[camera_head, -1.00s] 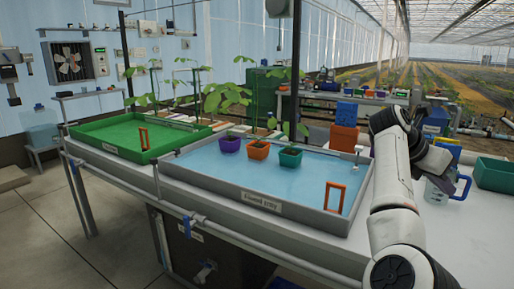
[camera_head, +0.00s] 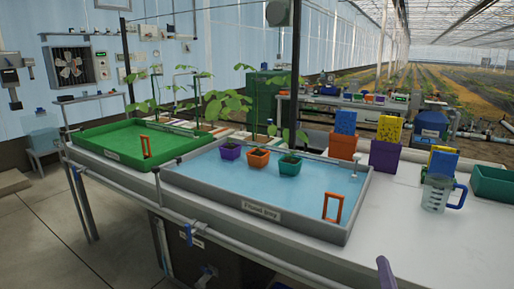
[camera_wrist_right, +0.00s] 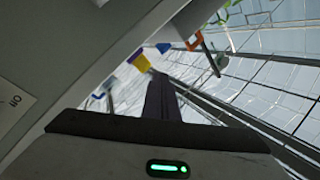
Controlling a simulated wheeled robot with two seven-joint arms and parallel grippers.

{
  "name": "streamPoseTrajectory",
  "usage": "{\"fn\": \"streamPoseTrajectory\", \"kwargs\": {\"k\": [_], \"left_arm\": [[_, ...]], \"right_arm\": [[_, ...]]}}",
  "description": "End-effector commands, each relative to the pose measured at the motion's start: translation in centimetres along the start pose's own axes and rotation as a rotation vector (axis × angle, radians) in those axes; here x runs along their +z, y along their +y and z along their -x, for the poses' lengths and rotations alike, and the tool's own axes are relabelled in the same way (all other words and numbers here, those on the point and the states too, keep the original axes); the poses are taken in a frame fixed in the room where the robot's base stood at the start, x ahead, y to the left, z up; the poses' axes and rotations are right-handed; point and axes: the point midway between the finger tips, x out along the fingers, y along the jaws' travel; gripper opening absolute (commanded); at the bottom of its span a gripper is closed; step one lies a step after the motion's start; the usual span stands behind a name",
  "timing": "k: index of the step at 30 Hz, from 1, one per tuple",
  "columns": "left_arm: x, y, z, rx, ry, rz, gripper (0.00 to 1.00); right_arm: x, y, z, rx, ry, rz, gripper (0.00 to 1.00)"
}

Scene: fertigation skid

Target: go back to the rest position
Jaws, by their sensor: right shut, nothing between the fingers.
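My right gripper (camera_head: 385,272) shows only as a dark, narrow finger end at the bottom edge of the head view, in front of the bench. The rest of the right arm is out of that view. In the right wrist view its dark fingers (camera_wrist_right: 162,98) are together with nothing between them. That view is strongly tilted, with a grey surface along its left side. My left gripper is in neither view.
The bench holds a green tray (camera_head: 108,154), a blue flood tray (camera_head: 290,217) with potted seedlings, a clear jug (camera_head: 436,193) with a blue handle and a green bin (camera_head: 493,184). Coloured blocks stand behind. The white bench top (camera_head: 400,235) right of the flood tray is clear.

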Motion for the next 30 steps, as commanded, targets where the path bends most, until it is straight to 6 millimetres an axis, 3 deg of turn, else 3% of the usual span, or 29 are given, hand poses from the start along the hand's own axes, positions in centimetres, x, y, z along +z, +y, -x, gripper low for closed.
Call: {"fn": "streamPoseTrajectory", "kwargs": {"k": [1, 6, 10, 12, 15, 18, 21, 30], "left_arm": [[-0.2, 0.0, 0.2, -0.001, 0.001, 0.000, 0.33], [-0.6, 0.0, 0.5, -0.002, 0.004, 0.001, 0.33], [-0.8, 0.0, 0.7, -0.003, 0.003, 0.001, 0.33], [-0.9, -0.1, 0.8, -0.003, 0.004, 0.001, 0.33], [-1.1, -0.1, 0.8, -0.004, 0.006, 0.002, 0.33], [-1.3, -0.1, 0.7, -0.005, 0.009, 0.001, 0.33], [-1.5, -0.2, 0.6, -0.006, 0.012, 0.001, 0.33], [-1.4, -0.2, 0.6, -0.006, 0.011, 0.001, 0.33]], "right_arm": [[3.1, 0.6, 2.8, 0.009, -0.116, 0.090, 0.00], [11.6, 2.3, 12.6, 0.018, -0.470, 0.359, 0.00], [15.9, 3.6, 20.9, 0.014, -0.715, 0.533, 0.00], [17.3, 4.2, 25.1, 0.009, -0.827, 0.608, 0.00], [18.5, 4.8, 29.7, 0.001, -0.948, 0.689, 0.00], [18.9, 5.1, 32.5, -0.005, -1.022, 0.741, 0.00], [19.1, 5.2, 33.8, -0.008, -1.055, 0.761, 0.00], [19.1, 5.2, 33.9, -0.008, -1.059, 0.763, 0.00]]}}
